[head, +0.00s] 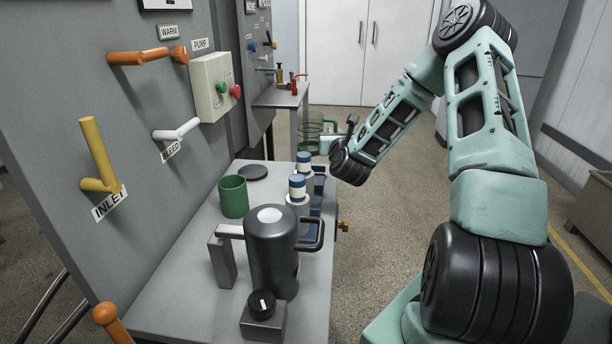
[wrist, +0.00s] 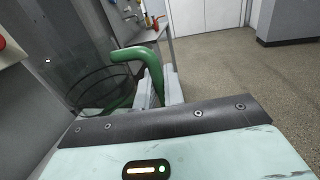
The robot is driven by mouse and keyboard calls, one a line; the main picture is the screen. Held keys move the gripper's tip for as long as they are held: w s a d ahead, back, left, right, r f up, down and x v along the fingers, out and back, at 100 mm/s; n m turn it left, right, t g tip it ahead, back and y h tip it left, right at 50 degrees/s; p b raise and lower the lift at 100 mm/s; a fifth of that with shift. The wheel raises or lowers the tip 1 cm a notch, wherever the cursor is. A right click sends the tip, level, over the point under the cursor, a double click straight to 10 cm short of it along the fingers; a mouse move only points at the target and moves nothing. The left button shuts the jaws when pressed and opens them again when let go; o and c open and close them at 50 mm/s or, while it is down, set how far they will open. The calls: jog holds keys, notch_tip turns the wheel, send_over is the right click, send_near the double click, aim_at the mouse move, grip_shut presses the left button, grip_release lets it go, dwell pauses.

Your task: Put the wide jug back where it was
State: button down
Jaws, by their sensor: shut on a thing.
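The wide jug (head: 309,132) looks clear, with dark green rings and a green handle. It is held in the air beyond the far end of the grey bench (head: 190,290). My gripper (head: 328,144) is shut on its handle side, at the end of my outstretched arm. In the wrist view the green handle (wrist: 137,54) arches up and bends down to the jaws (wrist: 158,97). The see-through jug body (wrist: 100,92) is left of the jaws, its lower part hidden by my wrist.
On the bench stand a green cup (head: 233,197), a dark round disc (head: 253,172), white bottles with blue caps (head: 298,188) and a large dark canister (head: 272,255). The panel (head: 60,120) with levers borders the left. A small table (head: 282,97) stands behind; floor is clear rightward.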

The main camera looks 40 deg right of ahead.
notch_tip(320, 180, down, 10)
jog(key=shift+r, duration=0.25)
jog(key=shift+f+b, duration=0.1)
jog(key=shift+b, duration=0.2)
jog(key=c, duration=1.5)
grip_release()
jog(key=b+v, duration=0.1)
jog(key=v, duration=1.1)
